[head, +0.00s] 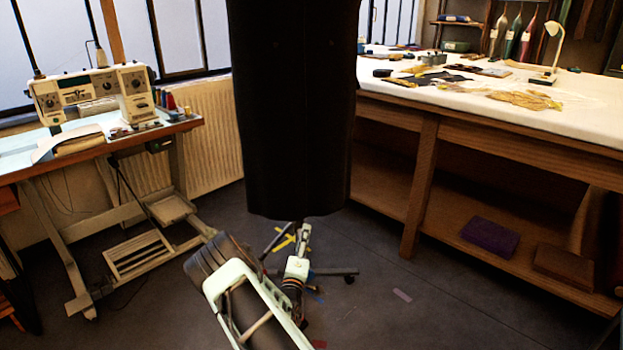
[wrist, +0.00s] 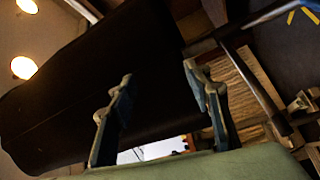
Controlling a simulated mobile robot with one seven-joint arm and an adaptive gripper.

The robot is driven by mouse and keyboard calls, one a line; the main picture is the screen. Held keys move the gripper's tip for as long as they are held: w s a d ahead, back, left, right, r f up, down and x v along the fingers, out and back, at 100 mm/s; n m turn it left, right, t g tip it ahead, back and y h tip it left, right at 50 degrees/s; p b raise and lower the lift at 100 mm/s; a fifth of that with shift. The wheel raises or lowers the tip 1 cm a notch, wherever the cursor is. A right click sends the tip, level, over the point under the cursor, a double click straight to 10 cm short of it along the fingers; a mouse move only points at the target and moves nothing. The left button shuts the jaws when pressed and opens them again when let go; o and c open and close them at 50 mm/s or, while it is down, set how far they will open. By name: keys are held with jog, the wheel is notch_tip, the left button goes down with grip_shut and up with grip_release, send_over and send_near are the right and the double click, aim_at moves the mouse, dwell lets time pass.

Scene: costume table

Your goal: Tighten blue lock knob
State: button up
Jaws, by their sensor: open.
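A dark stand pole (wrist: 255,85) runs beyond the right finger in the wrist view.
The stand's wheeled base (head: 335,272) is on the dark floor. A sewing machine (head: 92,92) stands on a table at left. A long work table (head: 480,108) with fabric pieces is at right, with folded cloths on its lower shelf.

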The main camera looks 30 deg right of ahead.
jog(key=w+d+r+m+p, duration=0.1)
jog(key=w+d+r, duration=0.1)
jog(key=r, duration=0.7)
jog(key=w+d+r+m+h+p, duration=0.1)
jog(key=w+d+r+m+p, duration=0.1)
jog(key=r, duration=0.7)
jog(key=shift+r+h, duration=0.3)
